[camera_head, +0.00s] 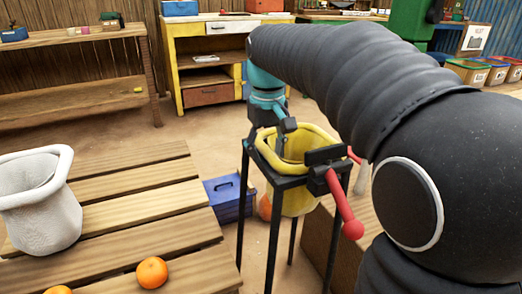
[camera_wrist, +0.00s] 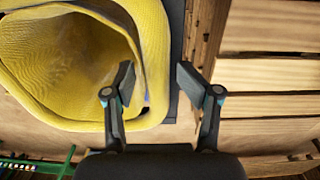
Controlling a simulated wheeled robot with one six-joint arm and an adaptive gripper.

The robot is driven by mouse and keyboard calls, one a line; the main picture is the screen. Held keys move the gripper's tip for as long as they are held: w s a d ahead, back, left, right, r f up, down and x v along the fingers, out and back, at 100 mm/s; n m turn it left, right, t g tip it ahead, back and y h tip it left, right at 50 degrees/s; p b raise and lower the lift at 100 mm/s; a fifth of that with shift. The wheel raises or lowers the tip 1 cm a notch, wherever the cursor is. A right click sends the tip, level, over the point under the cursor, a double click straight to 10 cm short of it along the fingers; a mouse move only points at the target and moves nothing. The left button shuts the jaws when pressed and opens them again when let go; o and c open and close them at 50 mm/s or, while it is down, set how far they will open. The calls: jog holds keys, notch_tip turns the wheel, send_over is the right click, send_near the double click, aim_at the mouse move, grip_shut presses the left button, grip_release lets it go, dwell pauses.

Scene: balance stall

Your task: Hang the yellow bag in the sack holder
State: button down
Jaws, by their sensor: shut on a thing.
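The yellow bag (camera_head: 297,201) is upright with its mouth open inside the black sack holder (camera_head: 271,235). Its body is between the legs and its rim is at the height of the top frame. Whether the rim rests on the frame is unclear. Red-handled levers (camera_head: 343,202) sit at the holder's right side. My gripper (camera_head: 283,137) is at the bag's far left rim. In the wrist view my gripper (camera_wrist: 155,80) has one finger inside the bag (camera_wrist: 70,60) and one outside, shut on the rim. A dark bar of the holder shows beside the rim there.
A slatted wooden table (camera_head: 150,205) at left bears a white sack (camera_head: 40,205) and oranges (camera_head: 151,272). A blue box (camera_head: 228,197) stands on the floor behind the holder. A yellow workbench (camera_head: 190,55) is at the back. My arm covers much of the right.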

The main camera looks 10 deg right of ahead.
jog(key=shift+d+f, duration=0.25)
jog(key=shift+f, duration=0.2)
jog(key=c, duration=0.9)
grip_release()
jog(key=shift+w+d, duration=0.1)
jog(key=shift+d, duration=0.1)
jog(key=o, duration=0.4)
jog(key=shift+w+d+f, duration=0.1)
jog(key=shift+d+f, duration=0.05)
jog(key=shift+d, duration=0.45)
jog(key=shift+w+d+f, duration=0.1)
jog(key=shift+d, duration=0.45)
jog(key=shift+c, duration=0.2)
jog(key=shift+s+a+r, duration=0.1)
jog(key=shift+a+r, duration=0.1)
jog(key=shift+a, duration=0.7)
jog(key=shift+c, duration=0.5)
jog(key=shift+r, duration=0.15)
